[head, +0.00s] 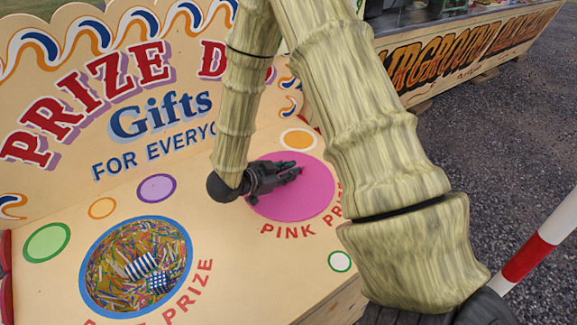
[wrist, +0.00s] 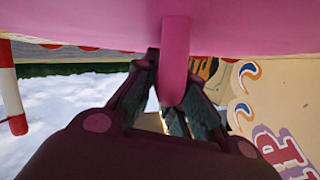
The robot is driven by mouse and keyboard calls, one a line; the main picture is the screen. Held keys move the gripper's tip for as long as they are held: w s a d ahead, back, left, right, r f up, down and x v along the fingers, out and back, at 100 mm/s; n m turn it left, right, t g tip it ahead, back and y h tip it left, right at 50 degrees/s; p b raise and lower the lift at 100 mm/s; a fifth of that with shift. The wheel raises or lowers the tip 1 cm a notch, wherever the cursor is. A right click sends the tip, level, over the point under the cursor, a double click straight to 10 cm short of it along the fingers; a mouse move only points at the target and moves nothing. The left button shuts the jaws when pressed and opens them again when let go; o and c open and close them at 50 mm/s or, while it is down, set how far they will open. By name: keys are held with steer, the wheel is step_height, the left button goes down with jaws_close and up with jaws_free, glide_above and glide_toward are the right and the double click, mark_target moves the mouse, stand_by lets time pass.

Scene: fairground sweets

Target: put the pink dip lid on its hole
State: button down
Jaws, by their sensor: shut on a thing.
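The pink dip lid (head: 290,205) is a flat pink disc above the PINK PRIZE lettering (head: 300,224) in the head view. It covers the place where the pink hole would show, so no hole edge is visible there. I cannot tell whether it rests on the board or hovers just above it. My gripper (head: 296,171) lies low over the lid. In the wrist view, my gripper (wrist: 172,98) is shut on the lid's pink handle (wrist: 175,50), with the lid's pink face (wrist: 90,30) along the top.
The blue-rimmed hole (head: 92,290) at lower left is open, with colourful paper strips and striped parcels inside. Coloured spots dot the board. The lettered backboard (head: 120,110) rises behind. A red and white pole (head: 530,255) stands at right.

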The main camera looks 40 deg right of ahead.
steer(key=c, duration=1.4)
jaws_free()
steer(key=v, duration=1.2)
